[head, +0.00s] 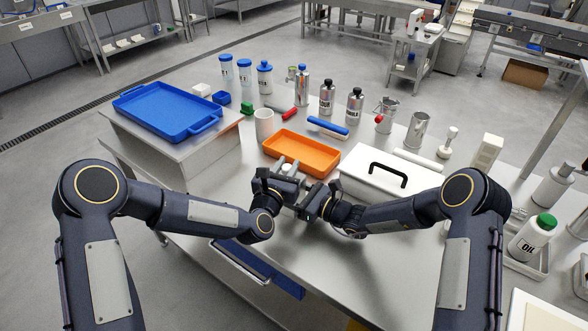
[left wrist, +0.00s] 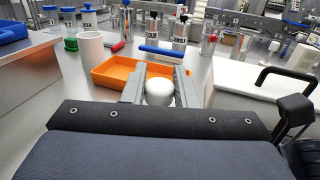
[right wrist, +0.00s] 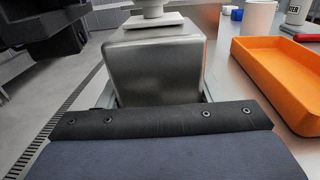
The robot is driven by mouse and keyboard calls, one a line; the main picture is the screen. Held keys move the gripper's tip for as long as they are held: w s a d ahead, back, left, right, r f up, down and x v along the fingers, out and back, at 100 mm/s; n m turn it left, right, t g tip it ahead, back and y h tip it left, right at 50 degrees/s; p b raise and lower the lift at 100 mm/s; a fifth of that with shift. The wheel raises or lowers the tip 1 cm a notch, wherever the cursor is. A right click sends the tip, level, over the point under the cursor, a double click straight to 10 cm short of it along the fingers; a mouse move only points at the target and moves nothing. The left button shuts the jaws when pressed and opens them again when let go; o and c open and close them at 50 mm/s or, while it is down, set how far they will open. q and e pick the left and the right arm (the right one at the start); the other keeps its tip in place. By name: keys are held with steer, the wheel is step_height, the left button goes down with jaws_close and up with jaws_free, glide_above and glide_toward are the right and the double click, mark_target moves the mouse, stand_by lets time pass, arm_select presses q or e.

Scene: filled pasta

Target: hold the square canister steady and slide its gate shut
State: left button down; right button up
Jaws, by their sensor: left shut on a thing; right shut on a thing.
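The square canister (right wrist: 152,72) is a grey metal box, upright between the fingers of my right gripper (right wrist: 158,98) in the right wrist view. A flat white gate (right wrist: 152,21) with a round white knob (left wrist: 159,91) is at its top. My left gripper (left wrist: 160,84) is shut on the knob, one finger on each side. In the head view the left gripper (head: 290,176) and right gripper (head: 308,206) meet at the table's middle and hide most of the canister. How far the gate covers the opening cannot be told.
An orange tray (head: 328,168) lies just behind the grippers. A white box with a black handle (head: 370,185) is at right. A blue tray (head: 170,127) sits on a raised metal stand at left. A white mug (head: 264,123) and several bottles stand farther back.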

arm_select(q)
steer(key=c, duration=1.2)
jaws_free()
steer(key=shift+w+a, duration=0.15)
steer(key=shift+a, duration=0.05)
arm_select(e)
steer(key=shift+d, duration=0.1)
arm_select(q)
steer(key=shift+o, duration=0.2)
steer(key=v, duration=1.2)
steer(key=shift+d, duration=0.1)
arm_select(e)
steer(key=o, duration=1.3)
